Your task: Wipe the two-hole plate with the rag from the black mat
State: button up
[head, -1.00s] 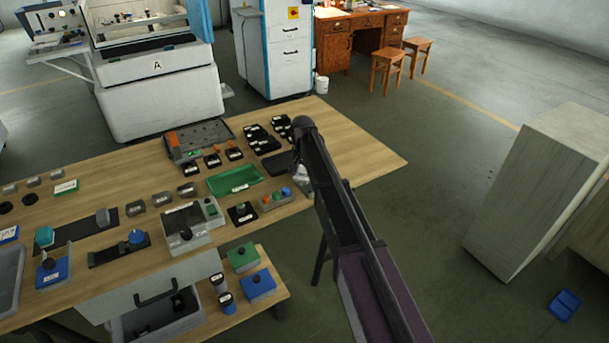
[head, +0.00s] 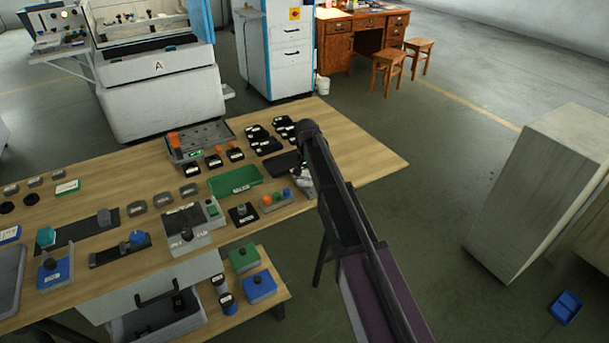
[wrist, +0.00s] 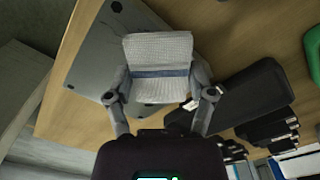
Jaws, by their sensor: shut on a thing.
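My gripper (wrist: 160,92) is shut on a folded white rag (wrist: 158,55) with a blue stripe, held between its two fingertips. In the wrist view the rag overlaps the grey two-hole plate (wrist: 95,60), which lies on the wooden table. One dark hole shows at the plate's top; a dark spot by the left fingertip looks like the other. I cannot tell if the rag touches the plate. The black mat (wrist: 255,92) lies to the right of the plate and is bare where visible. It also shows in the head view (head: 283,163); there my arm hides the plate.
Several black labelled pieces (wrist: 268,130) lie beside the mat. A green tray (head: 235,180) and a grey holder with coloured knobs (head: 277,200) stand left of my gripper in the head view. The table's right end (head: 375,160) is clear. A tall pale cabinet (head: 545,190) stands off to the right.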

jog(key=shift+s+d, duration=0.3)
jog(key=shift+s, duration=0.2)
jog(key=shift+s+d, duration=0.3)
jog(key=shift+s, duration=0.2)
jog(key=shift+s+d, duration=0.1)
jog(key=shift+s+d, duration=0.5)
jog(key=shift+s, duration=0.25)
jog(key=shift+s+d, duration=0.5)
jog(key=shift+s, duration=0.2)
jog(key=shift+r, duration=0.1)
jog(key=shift+r+p, duration=2.95)
jog(key=shift+p, duration=0.1)
jog(key=shift+r, duration=0.1)
jog(key=shift+r+p, duration=1.4)
jog(key=shift+p, duration=0.15)
